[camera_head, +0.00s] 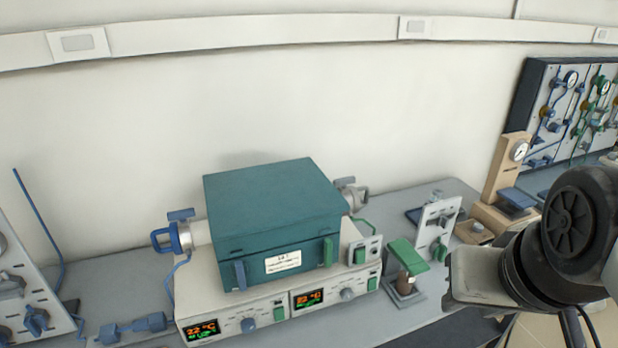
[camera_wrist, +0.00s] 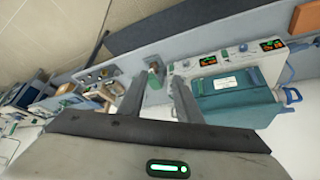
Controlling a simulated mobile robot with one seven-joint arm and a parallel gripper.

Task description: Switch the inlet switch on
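A teal furnace (camera_head: 275,220) sits on a control base with two lit displays; it also shows in the wrist view (camera_wrist: 228,95), turned around. Green switches are on the base front (camera_head: 279,313), (camera_head: 372,283) and on a small box (camera_head: 360,255) at the furnace's right. I cannot read which one is the inlet switch. My gripper shows in the wrist view (camera_wrist: 160,85) with its two dark fingers apart and nothing held. In the head view its pale body (camera_head: 475,278) is right of the furnace, apart from the switches; its fingertips cannot be made out.
A green-topped stand (camera_head: 407,256) and an upright white panel (camera_head: 437,222) stand between the furnace and my arm. A wooden gauge stand (camera_head: 505,175) is behind my arm. Blue pipe fittings (camera_head: 133,328) lie at the left. Some bare grey bench (camera_head: 385,320) shows at the front.

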